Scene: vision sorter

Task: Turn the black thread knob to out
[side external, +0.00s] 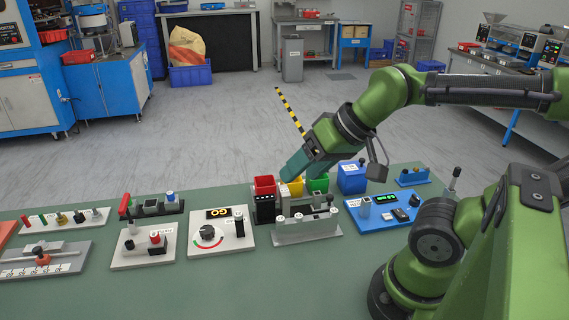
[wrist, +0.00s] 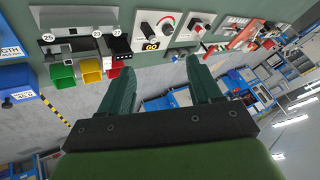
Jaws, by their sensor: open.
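A black round knob (side external: 207,233) sits on a pale panel (side external: 226,243) on the green bench, with a red arc around part of it. A black display reading GO (side external: 219,212) and a black upright slot piece (side external: 239,228) share that panel. The knob also shows in the wrist view (wrist: 167,25), near the top and beyond my fingertips. Its pointer setting and any label for out are too small to read. My gripper (wrist: 160,65) is open and empty, with its fingers apart below the panel in that view. In the side view my gripper hangs above the coloured bins, right of the knob.
Red (side external: 265,184), yellow (side external: 295,187) and green (side external: 318,183) bins stand behind a grey fixture (side external: 305,228). A panel with a red-topped post (side external: 155,238) is left of the knob panel. A blue device (side external: 385,212) is to the right. The bench front is clear.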

